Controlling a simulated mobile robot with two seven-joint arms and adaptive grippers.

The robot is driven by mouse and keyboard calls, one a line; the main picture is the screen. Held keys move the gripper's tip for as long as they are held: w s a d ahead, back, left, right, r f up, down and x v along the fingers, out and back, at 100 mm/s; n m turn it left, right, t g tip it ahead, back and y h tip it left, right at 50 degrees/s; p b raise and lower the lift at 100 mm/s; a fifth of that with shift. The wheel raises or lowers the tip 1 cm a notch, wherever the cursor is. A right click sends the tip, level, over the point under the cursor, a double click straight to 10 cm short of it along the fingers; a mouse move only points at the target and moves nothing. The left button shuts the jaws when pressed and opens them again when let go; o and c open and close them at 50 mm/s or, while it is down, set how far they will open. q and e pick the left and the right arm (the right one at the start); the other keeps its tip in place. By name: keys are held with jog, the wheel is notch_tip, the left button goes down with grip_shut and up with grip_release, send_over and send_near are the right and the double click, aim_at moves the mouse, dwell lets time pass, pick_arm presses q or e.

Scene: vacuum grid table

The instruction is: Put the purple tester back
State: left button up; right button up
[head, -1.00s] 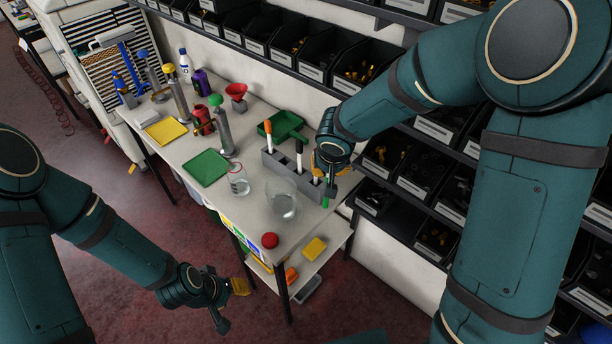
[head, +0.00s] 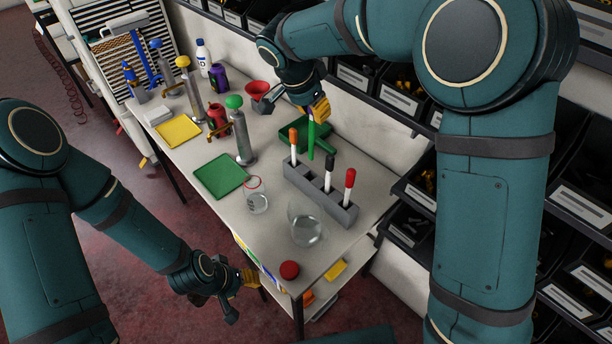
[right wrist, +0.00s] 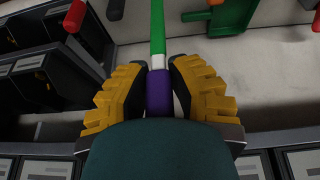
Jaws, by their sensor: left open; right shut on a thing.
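My right gripper (head: 319,108) is shut on the purple tester, above the far side of the table. In the right wrist view, the tester's purple grip (right wrist: 158,92) lies between the yellow fingers, with a white band and a long green shaft beyond. The grey rack (head: 343,213) holds an orange-topped tester (head: 293,140), a black-topped tester (head: 329,170) and a red-topped tester (head: 349,183). My left gripper (head: 249,277) is open and empty, below the table's front edge.
A beaker (head: 257,201), a round flask (head: 305,230) and a red ball (head: 289,269) stand in front of the rack. A green-topped cylinder (head: 243,140) and a red funnel (head: 258,94) are to the left. Shelves of black bins (head: 383,91) line the back.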

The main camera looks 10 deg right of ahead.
aim_at(312, 153)
jog(key=f, duration=0.1)
jog(key=w+f, duration=0.1)
jog(key=f, duration=0.1)
jog(key=f+b, duration=0.1)
jog(key=shift+w+f, duration=0.2)
jog(key=shift+w, duration=0.2)
jog(key=shift+s+f, duration=0.2)
jog(key=shift+s, duration=0.05)
notch_tip(312, 153, down, 5)
jog(key=shift+s+b, duration=0.1)
jog(key=shift+b, duration=0.45)
notch_tip(312, 153, down, 5)
jog(key=shift+d+r+b, duration=0.1)
jog(key=shift+r+b, duration=0.1)
jog(key=shift+b, duration=0.25)
pick_arm(q)
jog(key=f, duration=0.1)
jog(key=w+f, duration=0.1)
jog(key=f, duration=0.2)
jog(key=shift+w, duration=0.4)
jog(key=shift+f, duration=0.1)
